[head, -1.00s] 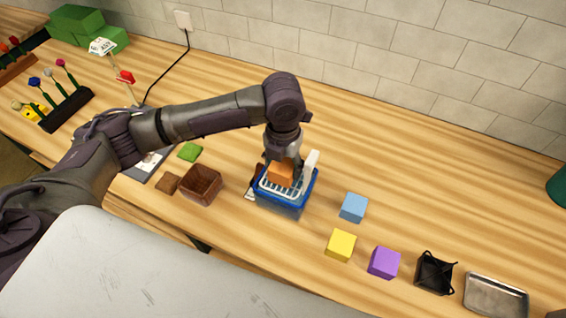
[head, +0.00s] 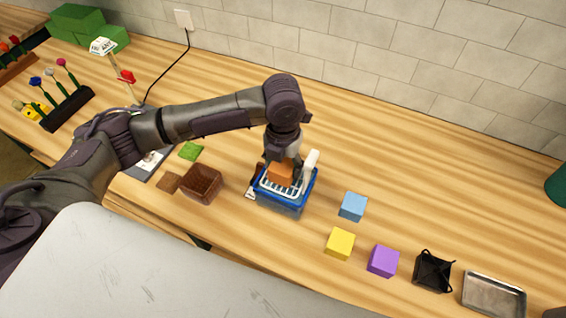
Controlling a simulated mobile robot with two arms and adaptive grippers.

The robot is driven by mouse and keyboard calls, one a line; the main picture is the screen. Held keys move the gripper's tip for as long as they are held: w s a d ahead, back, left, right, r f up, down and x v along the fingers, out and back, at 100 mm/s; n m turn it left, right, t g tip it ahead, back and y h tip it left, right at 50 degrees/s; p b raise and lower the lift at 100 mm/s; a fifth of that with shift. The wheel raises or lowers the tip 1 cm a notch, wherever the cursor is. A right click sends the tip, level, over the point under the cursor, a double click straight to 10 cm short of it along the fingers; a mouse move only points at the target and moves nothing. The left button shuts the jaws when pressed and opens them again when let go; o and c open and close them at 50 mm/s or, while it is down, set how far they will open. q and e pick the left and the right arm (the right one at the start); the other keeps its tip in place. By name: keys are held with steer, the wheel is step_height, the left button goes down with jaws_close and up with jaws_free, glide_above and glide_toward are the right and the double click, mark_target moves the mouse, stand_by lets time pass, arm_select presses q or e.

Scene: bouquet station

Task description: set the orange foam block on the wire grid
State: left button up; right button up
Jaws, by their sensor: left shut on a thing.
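The orange foam block (head: 281,174) is at the wire grid, under my left gripper. The white wire grid (head: 284,190) lies across the top of a blue bin (head: 281,205). My left gripper (head: 281,163) points down from above and is shut on the orange block. The block's lower edge looks at or just above the grid; I cannot tell whether it touches. The gripper hides the block's upper part and the back of the grid. My right gripper does not show.
A white bottle-like thing (head: 310,165) stands close at the bin's right. Blue (head: 353,207), yellow (head: 340,244) and purple (head: 383,261) blocks sit to the right. The table behind the bin is clear on the right.

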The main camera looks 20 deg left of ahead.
arm_select(q)
steer(key=o, duration=0.9)
steer(key=shift+o, duration=1)
steer(key=shift+r, duration=0.15)
